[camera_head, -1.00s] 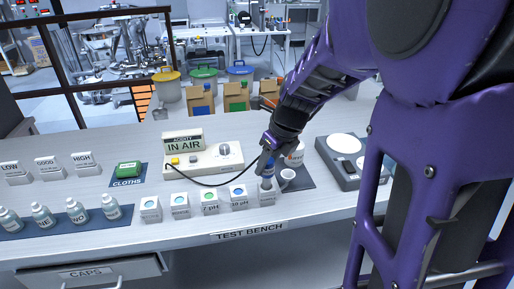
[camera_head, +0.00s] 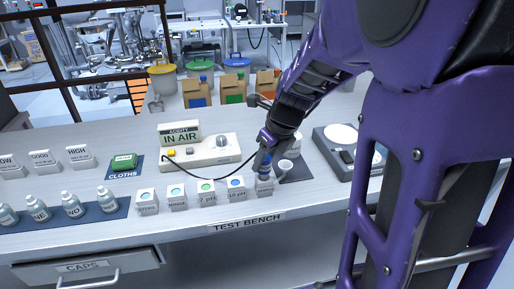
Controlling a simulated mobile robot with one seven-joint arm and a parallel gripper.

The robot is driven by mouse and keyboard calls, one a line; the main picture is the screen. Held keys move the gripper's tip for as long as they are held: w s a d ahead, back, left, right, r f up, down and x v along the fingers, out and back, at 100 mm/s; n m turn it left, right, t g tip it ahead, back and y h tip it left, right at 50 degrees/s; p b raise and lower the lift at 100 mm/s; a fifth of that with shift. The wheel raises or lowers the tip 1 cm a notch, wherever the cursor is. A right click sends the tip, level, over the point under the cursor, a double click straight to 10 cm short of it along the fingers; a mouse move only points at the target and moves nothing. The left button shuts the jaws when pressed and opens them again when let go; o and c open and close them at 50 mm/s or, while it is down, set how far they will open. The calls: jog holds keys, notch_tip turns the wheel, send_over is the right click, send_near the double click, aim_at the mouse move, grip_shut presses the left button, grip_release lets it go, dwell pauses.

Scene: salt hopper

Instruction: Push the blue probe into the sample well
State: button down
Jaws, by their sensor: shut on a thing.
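My gripper (camera_head: 267,143) is shut on the blue probe (camera_head: 261,161) and holds it nearly upright over the rightmost white block (camera_head: 264,188) in the front row, which I take for the sample well. The probe's lower end is at the top of this block; I cannot tell how deep it sits. The block's opening is hidden behind the probe. A black cable (camera_head: 213,180) runs from the probe to the acidity meter (camera_head: 199,153), whose display reads "IN AIR".
Blocks for store (camera_head: 147,203), rinse (camera_head: 177,197), 7 pH (camera_head: 207,193) and 10 pH (camera_head: 236,189) stand left of the probe. A white cup (camera_head: 286,168) is close on the right. A grey scale-like device (camera_head: 343,158) stands farther right.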

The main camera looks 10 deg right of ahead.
jog(key=shift+f+b, duration=0.6)
jog(key=shift+f, duration=0.6)
grip_release()
dwell(0.4)
jog(key=shift+r, duration=0.2)
jog(key=shift+p+v, duration=1.85)
jog(key=shift+p, duration=0.25)
jog(key=shift+p+v, duration=0.3)
jog(key=shift+v, duration=0.7)
